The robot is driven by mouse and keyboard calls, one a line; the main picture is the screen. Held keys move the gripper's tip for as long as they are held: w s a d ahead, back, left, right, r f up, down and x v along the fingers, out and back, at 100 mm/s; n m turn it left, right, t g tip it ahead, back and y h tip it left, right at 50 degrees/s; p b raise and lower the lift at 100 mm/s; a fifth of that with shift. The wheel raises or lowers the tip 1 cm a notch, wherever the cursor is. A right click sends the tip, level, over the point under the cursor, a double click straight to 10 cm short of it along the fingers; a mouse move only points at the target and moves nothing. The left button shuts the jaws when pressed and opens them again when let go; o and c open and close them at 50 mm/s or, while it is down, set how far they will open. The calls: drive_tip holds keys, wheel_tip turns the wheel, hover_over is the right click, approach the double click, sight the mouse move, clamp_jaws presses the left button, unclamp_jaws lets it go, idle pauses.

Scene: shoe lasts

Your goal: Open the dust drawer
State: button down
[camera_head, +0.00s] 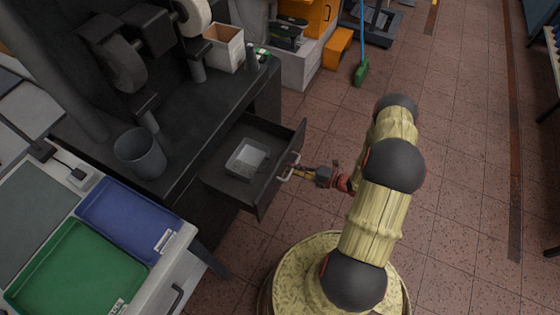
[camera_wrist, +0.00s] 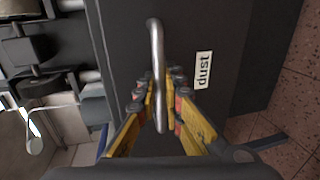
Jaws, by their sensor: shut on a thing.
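The dust drawer (camera_head: 222,182) is a dark grey drawer pulled out from under the black workbench in the head view. Its inside shows, with a light grey tray (camera_head: 247,159) in it. In the wrist view the drawer front (camera_wrist: 232,50) carries a white label (camera_wrist: 203,70) reading "dust". Its silver bar handle (camera_wrist: 155,45) also shows in the head view (camera_head: 289,167). My gripper (camera_wrist: 160,92) has its yellow fingers on both sides of the handle and is shut on it. It also shows in the head view (camera_head: 293,172), at the drawer front.
A green tray (camera_head: 20,293) and a blue tray (camera_head: 112,196) lie on the table at lower left. A grey bin (camera_head: 140,153) and a white box (camera_head: 224,48) stand on the workbench. Tiled floor (camera_head: 455,140) lies clear at the right. A green broom (camera_head: 361,72) stands farther back.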

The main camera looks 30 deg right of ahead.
drive_tip(key=shift+f+v, duration=0.15)
drive_tip(key=shift+v, duration=0.7)
drive_tip(key=shift+f+v, duration=0.2)
drive_tip(key=shift+v, duration=0.65)
drive_tip(key=c, duration=2)
unclamp_jaws()
drive_tip(key=shift+o, duration=0.2)
drive_tip(key=v, duration=1.2)
